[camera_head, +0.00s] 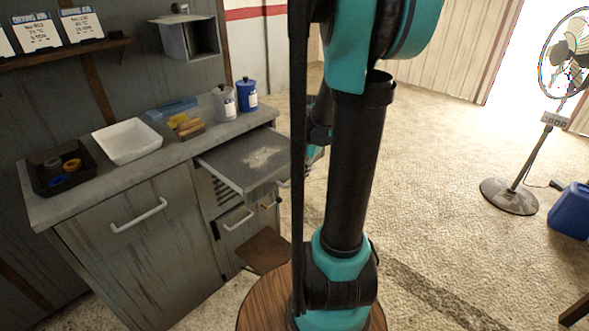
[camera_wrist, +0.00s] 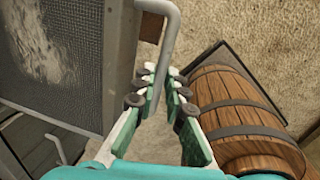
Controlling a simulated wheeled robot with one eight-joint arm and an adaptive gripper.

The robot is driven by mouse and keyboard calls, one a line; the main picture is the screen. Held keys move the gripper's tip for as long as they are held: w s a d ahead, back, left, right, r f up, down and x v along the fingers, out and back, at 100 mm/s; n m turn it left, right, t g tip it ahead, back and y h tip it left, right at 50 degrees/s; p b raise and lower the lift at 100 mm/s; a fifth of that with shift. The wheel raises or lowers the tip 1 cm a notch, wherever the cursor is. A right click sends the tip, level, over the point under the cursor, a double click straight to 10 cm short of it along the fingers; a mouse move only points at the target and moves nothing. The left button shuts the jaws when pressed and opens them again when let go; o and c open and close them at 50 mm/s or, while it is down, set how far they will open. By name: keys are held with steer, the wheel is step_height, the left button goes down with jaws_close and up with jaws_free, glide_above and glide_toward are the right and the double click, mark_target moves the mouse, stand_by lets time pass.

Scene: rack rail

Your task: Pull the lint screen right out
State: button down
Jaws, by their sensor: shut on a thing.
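The lint screen (camera_head: 230,172) is a grey framed mesh tray with pale lint on it. It sticks out of the cabinet front below the countertop, and its right end is hidden behind my arm. In the wrist view the mesh with its lint (camera_wrist: 50,55) fills the upper left, and its grey bar handle (camera_wrist: 174,35) reaches down from the top. My gripper (camera_wrist: 160,80) is shut on the handle, with its teal fingers on both sides of the bar. In the head view my arm mostly hides the gripper.
The grey cabinet (camera_head: 140,245) has lower drawers with handles. Its countertop holds a white tray (camera_head: 127,141), a dark bin (camera_head: 62,168) and canisters (camera_head: 246,93). A fan (camera_head: 520,185) and blue jug (camera_head: 570,210) stand right; carpet between is clear.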

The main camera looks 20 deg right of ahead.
stand_by(0.3)
steer(key=c, duration=1.6)
jaws_free()
steer(key=r, duration=0.4)
steer(key=s+r, duration=0.1)
steer(key=r, duration=0.3)
steer(key=s+d+r, duration=0.1)
steer(key=r, duration=0.2)
steer(key=shift+d+r, duration=0.1)
steer(key=shift+r, duration=0.3)
steer(key=s+a+f+m, duration=0.3)
steer(key=s+f+m, duration=0.1)
steer(key=m, duration=0.4)
steer(key=s+a+f+m+t, duration=0.1)
steer(key=s+a+f+m, duration=0.1)
steer(key=f+m, duration=0.4)
steer(key=s+a+f+m+t+h, duration=0.1)
steer(key=s+a+f+m, duration=0.2)
steer(key=m, duration=0.7)
steer(key=shift+s+a+f, duration=0.2)
steer(key=shift+s+f, duration=0.25)
steer(key=shift+s, duration=0.25)
steer(key=shift+s+a+f, duration=0.15)
steer(key=shift+s+f, duration=0.3)
steer(key=shift+s, duration=0.2)
